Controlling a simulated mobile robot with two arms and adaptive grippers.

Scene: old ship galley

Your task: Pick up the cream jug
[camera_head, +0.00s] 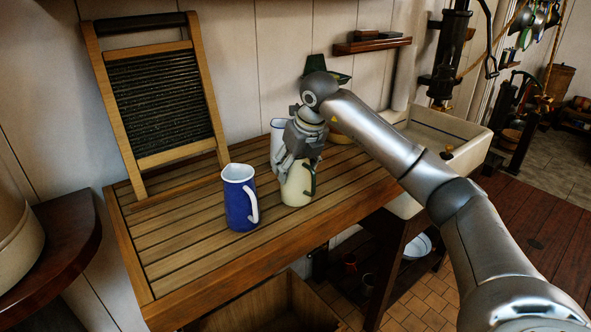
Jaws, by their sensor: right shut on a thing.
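The cream jug (297,190) stands upright on the slatted wooden counter (180,245), with its dark green handle on the right. My right gripper (297,165) comes down over it from above and is shut on its upper part, hiding the rim. I cannot tell whether the jug's base is clear of the slats. My left gripper is not in view.
A blue jug (238,200) with a white handle stands close by on the left. A white jug (277,135) is partly hidden behind my gripper. A washboard (160,95) leans on the wall. A sink (440,135) is at the right.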

